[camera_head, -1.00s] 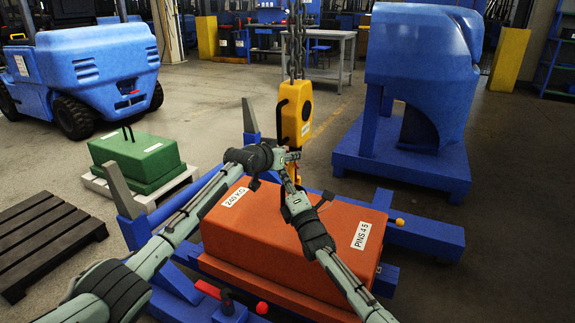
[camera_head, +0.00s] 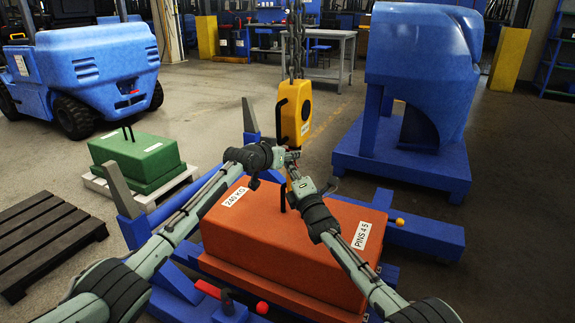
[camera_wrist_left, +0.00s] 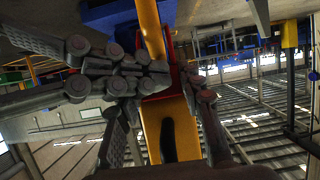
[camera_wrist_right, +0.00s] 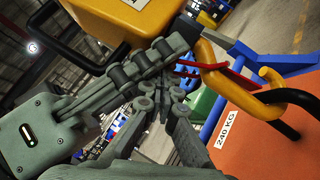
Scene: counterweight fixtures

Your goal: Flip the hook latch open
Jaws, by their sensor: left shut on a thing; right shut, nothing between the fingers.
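A yellow hook block (camera_head: 295,112) hangs on a chain above the orange counterweight (camera_head: 265,240). Its yellow hook (camera_wrist_right: 262,95) shows in the right wrist view, beside the counterweight's black lifting bar. A thin red latch piece (camera_wrist_right: 225,70) lies at the hook. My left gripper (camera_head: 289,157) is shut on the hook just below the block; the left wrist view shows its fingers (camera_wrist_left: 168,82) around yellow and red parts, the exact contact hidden. My right gripper (camera_head: 291,172) is shut and empty close below it. Its fingertips (camera_wrist_right: 165,103) appear left of the latch, apart from it.
Blue fixture beams (camera_head: 425,235) surround the counterweight. A green weight (camera_head: 140,160) and a dark pallet (camera_head: 40,235) stand left. A blue machine (camera_head: 415,90) stands right, a forklift (camera_head: 85,70) back left. Open floor lies behind the hook.

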